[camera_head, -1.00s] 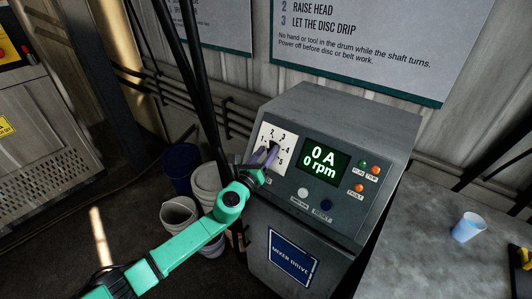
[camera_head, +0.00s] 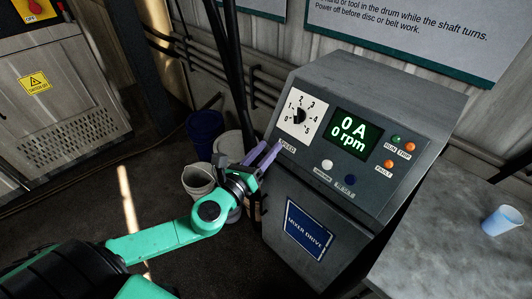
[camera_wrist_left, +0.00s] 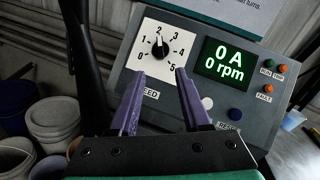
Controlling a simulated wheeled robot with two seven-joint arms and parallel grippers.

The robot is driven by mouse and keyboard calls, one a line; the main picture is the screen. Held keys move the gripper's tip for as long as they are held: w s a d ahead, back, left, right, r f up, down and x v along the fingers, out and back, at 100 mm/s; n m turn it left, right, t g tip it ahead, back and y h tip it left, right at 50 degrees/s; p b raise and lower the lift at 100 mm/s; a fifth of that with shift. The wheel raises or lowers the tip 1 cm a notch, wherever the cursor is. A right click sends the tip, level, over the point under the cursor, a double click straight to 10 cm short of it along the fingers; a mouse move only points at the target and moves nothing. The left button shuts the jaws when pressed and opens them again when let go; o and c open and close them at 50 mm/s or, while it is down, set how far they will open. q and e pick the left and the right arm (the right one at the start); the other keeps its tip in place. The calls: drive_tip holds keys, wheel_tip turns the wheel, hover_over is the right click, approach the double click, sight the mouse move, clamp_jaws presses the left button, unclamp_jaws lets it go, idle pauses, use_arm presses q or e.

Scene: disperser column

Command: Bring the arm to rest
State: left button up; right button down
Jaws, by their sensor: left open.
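My left gripper (camera_head: 265,154) has purple fingers on a green arm that comes in from the left. It is open and empty, in front of the lower left of the mixer drive panel and apart from the speed dial (camera_head: 299,115). In the left wrist view the open fingers (camera_wrist_left: 157,85) stand below the dial (camera_wrist_left: 160,48), with a gap between them. The dial's black pointer is up near 2 in that view. The display (camera_head: 356,131) reads 0 A and 0 rpm. My right gripper is not in view.
The grey mixer drive cabinet (camera_head: 285,205) stands in the middle. Several buckets, one of them blue (camera_head: 205,132), stand on the floor behind my left gripper. A grey table (camera_head: 450,235) with a light blue cup (camera_head: 502,220) is at the right. Dark pipes run along the wall.

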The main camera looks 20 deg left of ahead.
use_arm(q)
drive_tip(key=shift+s, duration=0.1)
idle(0.3)
drive_tip(key=a+f+n+g+y, duration=0.25)
drive_tip(key=a+f+n, duration=0.3)
drive_tip(key=f, duration=0.45)
drive_tip(key=a+f+n+g+y, duration=0.25)
drive_tip(key=a+f+n, duration=0.35)
drive_tip(key=f, duration=0.4)
drive_tip(key=s+a+f+n+g, duration=0.2)
drive_tip(key=s+a+f+n, duration=0.1)
drive_tip(key=f, duration=0.4)
drive_tip(key=s+a+f+n+g, duration=0.2)
drive_tip(key=s+f, duration=0.1)
drive_tip(key=f, duration=0.4)
drive_tip(key=s+f+n+g, duration=0.4)
drive_tip(key=s+f+n, duration=0.2)
drive_tip(key=s+f, duration=0.5)
drive_tip(key=s+d+f+n+g, duration=0.1)
drive_tip(key=s+d+f+n, duration=0.1)
drive_tip(key=s, duration=0.4)
drive_tip(key=s+d+f+n+g+h, duration=0.1)
drive_tip(key=s+d+f+n, duration=0.2)
drive_tip(key=s+d+f, duration=0.1)
drive_tip(key=s+d+f+n+g+h, duration=0.1)
drive_tip(key=s+d+f+n, duration=0.2)
drive_tip(key=s, duration=0.5)
drive_tip(key=shift+s+f+g, duration=0.3)
drive_tip(key=shift+f+g, duration=0.1)
drive_tip(key=shift+f, duration=0.45)
